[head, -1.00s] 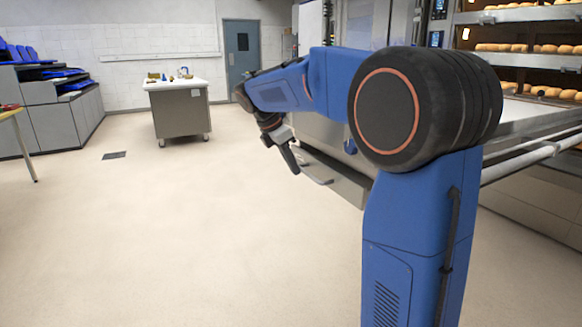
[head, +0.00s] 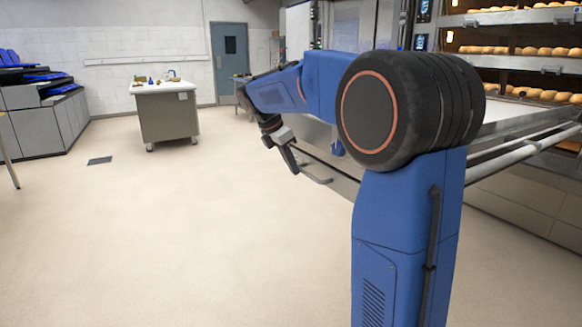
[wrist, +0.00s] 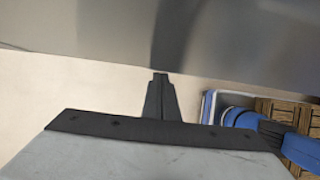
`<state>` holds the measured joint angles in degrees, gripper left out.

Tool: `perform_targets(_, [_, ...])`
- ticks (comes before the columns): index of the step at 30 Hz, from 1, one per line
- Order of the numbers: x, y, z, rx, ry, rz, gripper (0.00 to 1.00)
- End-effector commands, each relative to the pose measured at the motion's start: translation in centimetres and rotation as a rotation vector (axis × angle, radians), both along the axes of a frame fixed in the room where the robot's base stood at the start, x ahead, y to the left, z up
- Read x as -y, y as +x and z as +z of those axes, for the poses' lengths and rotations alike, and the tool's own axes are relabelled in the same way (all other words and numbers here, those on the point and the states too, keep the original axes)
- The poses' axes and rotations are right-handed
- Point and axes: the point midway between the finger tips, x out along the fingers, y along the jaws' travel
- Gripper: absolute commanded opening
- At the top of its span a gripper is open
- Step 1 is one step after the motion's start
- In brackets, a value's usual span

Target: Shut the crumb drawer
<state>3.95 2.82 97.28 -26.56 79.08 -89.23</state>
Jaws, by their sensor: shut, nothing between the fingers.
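The crumb drawer (head: 343,182) is a low grey steel front with a bar handle (head: 319,181), under the deck oven in the head view. My arm partly hides it, and I cannot tell whether any gap is left behind its front. My gripper (head: 294,171) points down just left of the handle. In the wrist view my gripper (wrist: 160,76) has its dark fingers together and empty. Their tips reach the lower edge of a smooth grey steel panel (wrist: 90,30); I cannot tell whether they touch it.
Oven decks with bread loaves (head: 535,50) and a rail (head: 530,145) stand at the right. A wheeled steel table (head: 168,115) and grey cabinets (head: 45,125) stand further back left. The pale floor (head: 200,230) between is clear.

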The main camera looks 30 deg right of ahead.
Motion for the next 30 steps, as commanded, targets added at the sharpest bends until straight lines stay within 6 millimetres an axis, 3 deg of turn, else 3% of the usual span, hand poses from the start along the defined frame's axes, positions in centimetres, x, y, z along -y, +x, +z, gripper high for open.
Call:
perform_targets(2, [-0.1, 0.1, -0.1, 0.0, -0.007, -0.001, 0.0])
perform_targets(9, [-3.1, 0.8, -0.6, 0.0, -0.001, -0.001, 0.0])
perform_targets(21, [-6.4, 0.8, 6.3, 0.001, 0.001, -0.002, 0.0])
perform_targets(30, [-7.2, 0.7, 8.2, 0.0, 0.002, -0.003, 0.0])
